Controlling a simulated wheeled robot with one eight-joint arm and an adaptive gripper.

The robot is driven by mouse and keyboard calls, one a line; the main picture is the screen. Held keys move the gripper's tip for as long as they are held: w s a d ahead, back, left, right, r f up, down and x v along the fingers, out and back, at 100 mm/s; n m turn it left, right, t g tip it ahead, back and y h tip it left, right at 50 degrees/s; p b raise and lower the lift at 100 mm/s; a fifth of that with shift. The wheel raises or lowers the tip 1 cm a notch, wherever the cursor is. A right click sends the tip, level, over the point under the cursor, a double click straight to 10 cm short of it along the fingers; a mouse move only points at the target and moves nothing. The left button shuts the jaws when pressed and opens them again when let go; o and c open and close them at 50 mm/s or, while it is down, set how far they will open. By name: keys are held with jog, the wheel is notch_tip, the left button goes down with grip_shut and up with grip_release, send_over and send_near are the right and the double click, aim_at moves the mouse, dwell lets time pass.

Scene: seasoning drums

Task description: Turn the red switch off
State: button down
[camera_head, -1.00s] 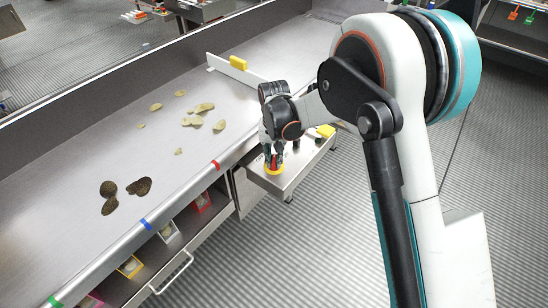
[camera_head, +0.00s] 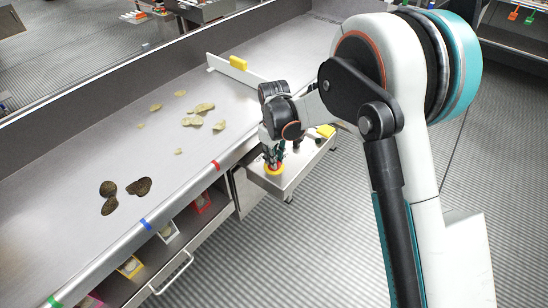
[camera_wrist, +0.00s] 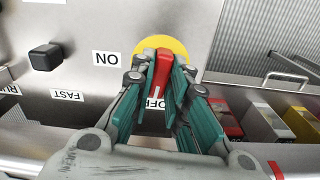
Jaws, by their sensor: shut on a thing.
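The red switch (camera_wrist: 163,66) sits on a round yellow plate (camera_wrist: 180,49) on a steel panel. In the wrist view its red handle stands between the teal fingers of my gripper (camera_wrist: 163,82), which is shut on it. The handle's end points toward the "OFF" label (camera_wrist: 154,102), which the fingers partly cover. An "ON" label (camera_wrist: 106,58) is to the left of the plate. In the head view my gripper (camera_head: 274,158) is down at the yellow plate (camera_head: 273,169), and the fingers hide most of the switch.
A black knob (camera_wrist: 45,57) is left of the "ON" label, with a "FAST" label (camera_wrist: 67,96) below it. Several coloured boxes lie in the shelf at right. The long steel table (camera_head: 70,185) holds scattered chips. Grey floor lies open to the right.

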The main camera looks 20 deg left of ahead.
jog(key=shift+n, duration=0.6)
jog(key=c, duration=1.6)
grip_release()
jog(key=shift+o, duration=0.2)
notch_tip(320, 180, up, 12)
